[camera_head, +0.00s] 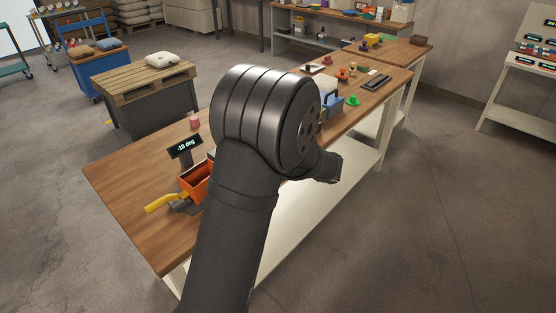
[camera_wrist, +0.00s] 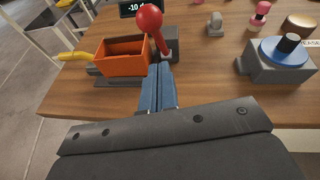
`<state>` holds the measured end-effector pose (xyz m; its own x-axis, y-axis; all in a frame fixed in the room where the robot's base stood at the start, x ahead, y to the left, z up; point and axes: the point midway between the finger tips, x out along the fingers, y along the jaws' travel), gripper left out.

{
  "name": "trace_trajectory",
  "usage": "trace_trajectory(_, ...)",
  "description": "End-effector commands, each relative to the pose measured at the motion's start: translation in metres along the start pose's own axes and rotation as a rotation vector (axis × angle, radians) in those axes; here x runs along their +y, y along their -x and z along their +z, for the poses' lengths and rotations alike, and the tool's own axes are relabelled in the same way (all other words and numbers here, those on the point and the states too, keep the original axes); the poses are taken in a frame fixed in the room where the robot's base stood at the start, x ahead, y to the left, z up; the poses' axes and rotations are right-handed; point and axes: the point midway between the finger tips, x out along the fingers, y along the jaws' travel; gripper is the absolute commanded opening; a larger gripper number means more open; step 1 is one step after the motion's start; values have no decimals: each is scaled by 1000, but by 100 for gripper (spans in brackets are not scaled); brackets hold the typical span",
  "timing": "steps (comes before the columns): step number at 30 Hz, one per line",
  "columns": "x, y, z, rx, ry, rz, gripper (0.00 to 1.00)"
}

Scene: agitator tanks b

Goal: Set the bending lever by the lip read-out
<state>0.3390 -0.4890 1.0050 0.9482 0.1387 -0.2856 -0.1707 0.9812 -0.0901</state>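The lever (camera_wrist: 163,40), with a red ball knob (camera_wrist: 150,17), stands at the right end of an orange box-shaped device (camera_wrist: 121,64) in the wrist view. My gripper (camera_wrist: 161,68) has its blue fingers together, just in front of the lever's foot and below the knob; I see nothing between them. Whether they touch the lever I cannot tell. A yellow lip (camera_wrist: 76,57) sticks out left of the device; it also shows in the head view (camera_head: 164,202). The read-out (camera_head: 184,147) shows -10 deg. In the head view my arm hides the lever and gripper.
In the wrist view, a grey block with a blue disc and black knob (camera_wrist: 283,52) stands at the right. A small grey piece (camera_wrist: 215,25) and a pink one (camera_wrist: 260,13) stand behind. The wooden bench top (camera_wrist: 205,80) is clear between the device and the block.

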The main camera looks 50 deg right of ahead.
Motion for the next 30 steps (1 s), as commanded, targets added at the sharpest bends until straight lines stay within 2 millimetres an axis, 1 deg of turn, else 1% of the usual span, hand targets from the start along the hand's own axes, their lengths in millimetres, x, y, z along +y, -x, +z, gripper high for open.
trace_trajectory(1,0,-5,9,-1,7,1,0)
trace_trajectory(6,-1,-18,22,-2,5,-2,0)
trace_trajectory(11,-1,-22,27,-2,3,-1,0)
trace_trajectory(21,-1,-23,28,4,3,0,0)
trace_trajectory(26,-3,-30,41,74,-2,13,0)
trace_trajectory(30,-7,-41,55,118,-9,16,0)
